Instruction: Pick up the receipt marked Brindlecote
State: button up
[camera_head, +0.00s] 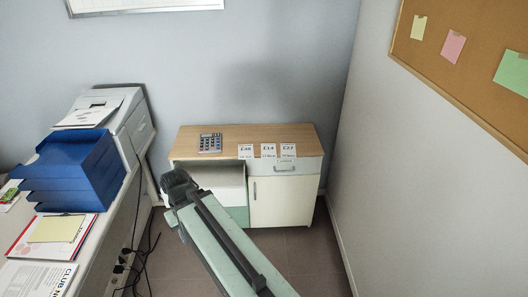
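Three small white paper slips lie in a row on the wooden top of a low cabinet, near its front edge. The left slip (245,151) reads £48, the middle slip (268,150) £14 and the right slip (288,150) £27. The smaller print is too small to read, so I cannot tell which one is marked Brindlecote. My pale green arm reaches up from the bottom of the picture to a dark end in front of the cabinet's left part, apart from the slips. I cannot make out gripper fingers there.
The cabinet (220,131) also bears a calculator (210,143), left of the slips. On the left, a desk (100,251) holds a blue tray stack (75,170), papers and a printer (131,115). Cables hang beside it. A wall stands close on the right; floor shows right of my arm.

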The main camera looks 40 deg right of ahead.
aim_at(288, 150)
jog(key=u, duration=0.15)
jog(key=i, duration=1)
jog(key=z, duration=0.1)
